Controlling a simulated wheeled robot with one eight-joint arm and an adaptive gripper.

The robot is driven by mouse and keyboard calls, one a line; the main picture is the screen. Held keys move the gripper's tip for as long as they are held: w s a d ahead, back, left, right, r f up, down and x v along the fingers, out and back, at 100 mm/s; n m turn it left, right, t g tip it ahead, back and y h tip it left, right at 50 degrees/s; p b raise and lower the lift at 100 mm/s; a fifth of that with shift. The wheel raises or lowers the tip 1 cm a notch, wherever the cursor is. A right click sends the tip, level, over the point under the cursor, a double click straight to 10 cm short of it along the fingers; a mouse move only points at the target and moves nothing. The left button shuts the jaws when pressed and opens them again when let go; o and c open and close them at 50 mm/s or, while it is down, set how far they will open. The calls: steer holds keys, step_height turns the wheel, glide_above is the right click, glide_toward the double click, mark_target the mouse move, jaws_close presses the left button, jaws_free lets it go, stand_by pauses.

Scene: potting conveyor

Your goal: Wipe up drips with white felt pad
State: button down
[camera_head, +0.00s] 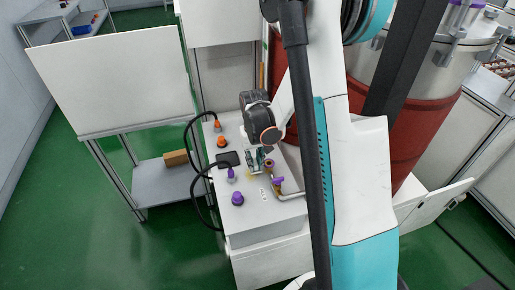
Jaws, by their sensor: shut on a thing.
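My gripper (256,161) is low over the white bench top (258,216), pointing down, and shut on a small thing. The held thing is mostly hidden and too small to make out clearly; I take it for the white felt pad. A small yellowish patch, which looks like a drip, (249,174) shows on the bench top just below the fingers. I cannot tell whether the pad touches the surface.
A brass fitting with a purple part (269,164) stands right beside my gripper. A purple knob (237,198), a purple-topped piece (231,174), a dark flat block (228,159) and orange cones (221,142) stand nearby. Black cables (195,184) hang at the left edge.

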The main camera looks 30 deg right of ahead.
mark_target(255, 162)
steer(key=shift+d+r, duration=0.1)
steer(key=shift+r, duration=0.5)
steer(key=shift+r+p, duration=1.4)
steer(key=shift+r, duration=0.55)
